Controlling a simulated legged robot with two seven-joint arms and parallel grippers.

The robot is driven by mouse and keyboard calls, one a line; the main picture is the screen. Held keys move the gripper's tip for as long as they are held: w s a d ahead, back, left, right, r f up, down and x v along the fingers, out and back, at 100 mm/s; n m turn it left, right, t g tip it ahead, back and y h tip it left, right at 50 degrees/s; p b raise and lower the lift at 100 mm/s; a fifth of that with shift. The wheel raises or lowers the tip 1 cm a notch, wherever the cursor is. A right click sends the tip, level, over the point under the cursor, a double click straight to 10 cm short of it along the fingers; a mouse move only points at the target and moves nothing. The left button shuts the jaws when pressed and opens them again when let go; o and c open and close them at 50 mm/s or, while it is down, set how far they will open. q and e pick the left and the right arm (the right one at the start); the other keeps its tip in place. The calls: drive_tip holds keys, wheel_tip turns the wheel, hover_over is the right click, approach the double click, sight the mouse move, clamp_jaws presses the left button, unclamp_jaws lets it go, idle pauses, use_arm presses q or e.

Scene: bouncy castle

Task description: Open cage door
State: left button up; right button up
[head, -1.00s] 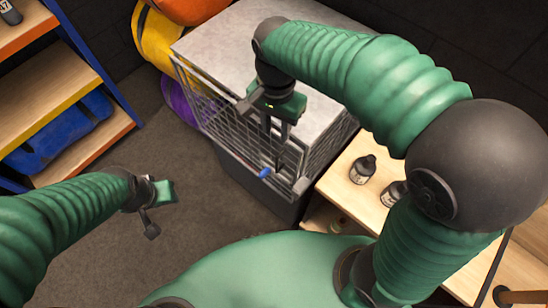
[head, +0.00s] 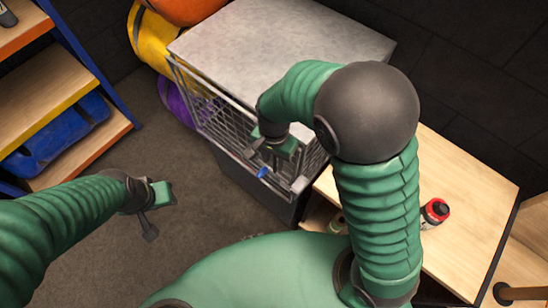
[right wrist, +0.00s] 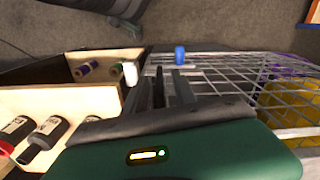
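The cage (head: 290,40) has a grey metal top and stands at the upper centre of the head view. Its wire mesh door side (head: 207,112) faces me, with a small blue latch knob (head: 263,172) near its right end. The knob also shows in the right wrist view (right wrist: 180,54), just beyond my fingertips. My right gripper (head: 268,164) is at the mesh close to the knob. Its two fingers look slightly apart with nothing seen between them; contact with the mesh is unclear. My left gripper (head: 157,212) hangs over the floor at left, away from the cage; its finger gap is unclear.
A wooden shelf unit (head: 460,175) stands right of the cage, with bottles on it, including a red-capped one (head: 434,212). A blue-framed shelf (head: 75,75) is at left. The floor at left is clear.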

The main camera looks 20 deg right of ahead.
drive_tip(key=shift+c, duration=0.3)
drive_tip(key=shift+d, duration=0.1)
clamp_jaws()
drive_tip(key=shift+r, duration=0.1)
idle(0.8)
